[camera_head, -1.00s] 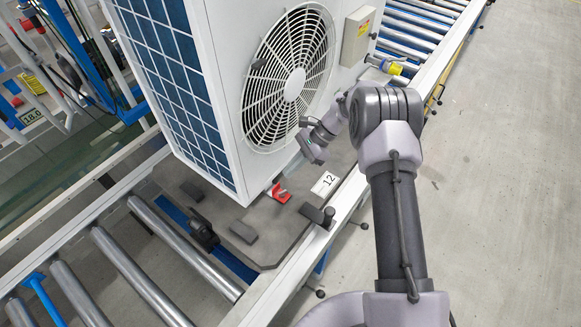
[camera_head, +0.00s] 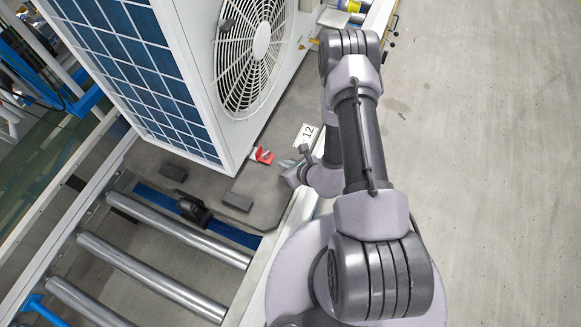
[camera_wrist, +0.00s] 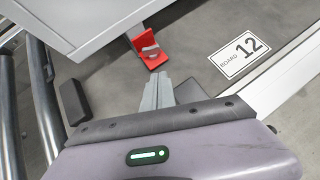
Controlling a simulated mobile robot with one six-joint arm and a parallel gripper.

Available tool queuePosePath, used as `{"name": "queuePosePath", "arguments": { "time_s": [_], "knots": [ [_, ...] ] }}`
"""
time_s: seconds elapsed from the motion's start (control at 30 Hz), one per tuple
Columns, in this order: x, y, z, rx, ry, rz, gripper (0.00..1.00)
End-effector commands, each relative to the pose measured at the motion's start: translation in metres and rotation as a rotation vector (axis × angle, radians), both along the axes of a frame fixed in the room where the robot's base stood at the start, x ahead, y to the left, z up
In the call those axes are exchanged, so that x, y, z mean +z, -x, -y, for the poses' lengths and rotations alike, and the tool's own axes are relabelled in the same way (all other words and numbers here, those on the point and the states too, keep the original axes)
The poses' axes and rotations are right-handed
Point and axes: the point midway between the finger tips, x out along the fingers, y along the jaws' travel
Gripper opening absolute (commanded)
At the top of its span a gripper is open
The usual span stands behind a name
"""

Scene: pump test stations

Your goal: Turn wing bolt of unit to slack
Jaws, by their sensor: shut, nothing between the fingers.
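The unit is a large white box with a fan grille (camera_head: 252,50) and a blue finned side. A red bracket (camera_head: 263,155) sits at its near bottom corner; in the wrist view the bracket (camera_wrist: 146,42) carries a small silvery piece (camera_wrist: 151,51). I cannot tell for sure whether this is the wing bolt. My gripper (camera_head: 284,163) is just right of the bracket, low over the board. In the wrist view its fingers (camera_wrist: 158,80) are together and empty, with the tips just short of the bracket, apparently not touching it.
The dark board (camera_head: 172,157) bears a white label reading 12 (camera_head: 304,137) and dark blocks (camera_head: 237,201). A black fitting (camera_head: 192,209) stands near its front edge. Steel rollers (camera_head: 150,269) lie in front. The floor at right (camera_head: 480,150) is clear.

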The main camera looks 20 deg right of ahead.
Motion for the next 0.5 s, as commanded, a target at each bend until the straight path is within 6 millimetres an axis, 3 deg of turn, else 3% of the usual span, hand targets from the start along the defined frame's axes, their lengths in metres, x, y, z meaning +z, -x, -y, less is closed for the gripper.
{"name": "queuePosePath", "arguments": {
  "time_s": [0.07, 0.2, 0.5],
  "knots": [
    [-0.014, -0.012, -0.005, 0.002, 0.001, 0.003, 0.00],
    [-0.012, -0.034, -0.013, 0.003, 0.001, 0.005, 0.00],
    [-0.011, -0.050, -0.019, -0.001, 0.000, 0.002, 0.00]
  ]
}}
